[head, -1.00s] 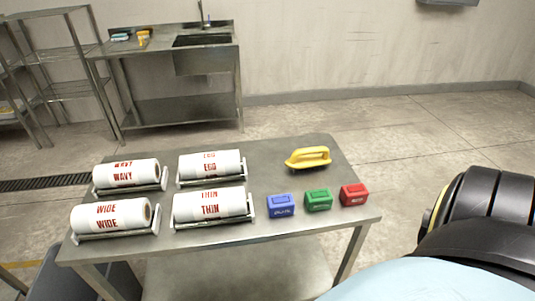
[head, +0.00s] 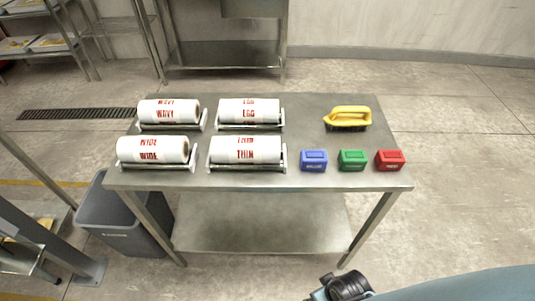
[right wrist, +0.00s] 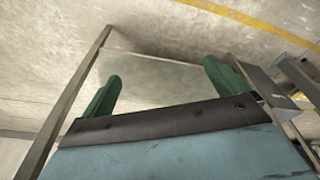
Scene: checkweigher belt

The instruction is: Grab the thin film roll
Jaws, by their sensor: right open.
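The thin film roll (head: 246,149) is white with red THIN lettering. It lies in a metal cradle (head: 218,167) at the front of the steel table (head: 295,183), right of the WIDE roll (head: 155,150) and in front of the EGG roll (head: 249,109). The WAVY roll (head: 168,111) lies at the back left. My right gripper (right wrist: 162,72) shows in the right wrist view with its two green fingers wide apart and nothing between them. No film roll shows in that view. My left gripper is in neither current view.
Blue (head: 314,160), green (head: 352,160) and red (head: 390,160) boxes line the table's front right. A yellow-handled brush (head: 347,118) lies behind them. A grey bin (head: 122,225) stands at the table's left. The table has a lower shelf (head: 262,222).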

